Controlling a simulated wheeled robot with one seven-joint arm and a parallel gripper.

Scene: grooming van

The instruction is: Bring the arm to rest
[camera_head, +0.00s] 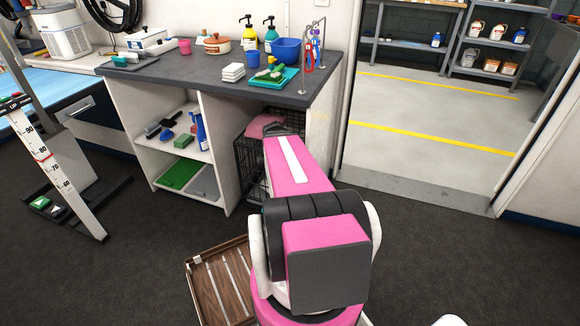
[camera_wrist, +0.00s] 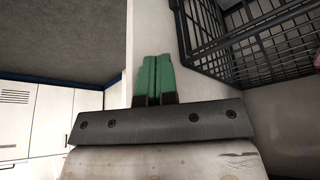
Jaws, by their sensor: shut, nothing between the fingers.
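My gripper shows in the wrist view (camera_wrist: 153,62). Its two green fingers are together, with nothing held between them. In the head view my pink and white arm reaches away from me toward the front of the counter (camera_head: 130,75). The gripper itself is hidden there behind the arm. In the wrist view a white panel stands close beyond the fingers, and a black wire cage (camera_wrist: 235,48) is to their right. I cannot tell whether the fingers touch anything.
Bottles, a blue tub (camera_head: 286,50) and a teal tray (camera_head: 277,79) crowd the countertop. A brown slatted wooden piece (camera_head: 233,280) lies left of my arm. The doorway floor is clear.

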